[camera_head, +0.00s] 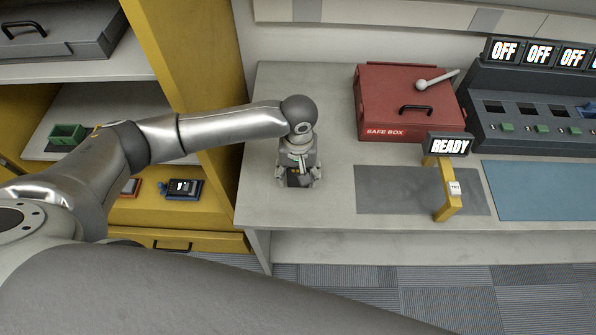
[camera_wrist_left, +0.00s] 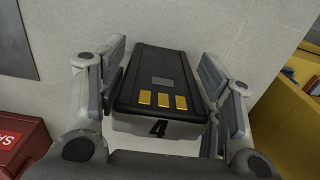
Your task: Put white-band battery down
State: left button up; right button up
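The white-band battery (camera_wrist_left: 158,70) is a black block with gold contacts and a white end band marked 4. In the head view my left gripper (camera_head: 298,172) points down at the left part of the grey table (camera_head: 330,105). The battery there is mostly hidden by the fingers, low over or on the tabletop; exact contact underneath is unclear. My right gripper is not in view.
A red safe box (camera_head: 385,115) stands at the back. Right of the gripper are a dark grey mat (camera_head: 390,190), a yellow stand with a READY sign (camera_head: 450,146) and a charger rack (camera_head: 530,115). A yellow shelf (camera_head: 190,70) is at left. Table around the gripper is clear.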

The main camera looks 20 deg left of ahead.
pick_arm(q)
jog(key=shift+o, duration=0.4)
jog(key=shift+r, duration=0.15)
notch_tip(320, 180, up, 12)
jog(key=shift+b, duration=0.8)
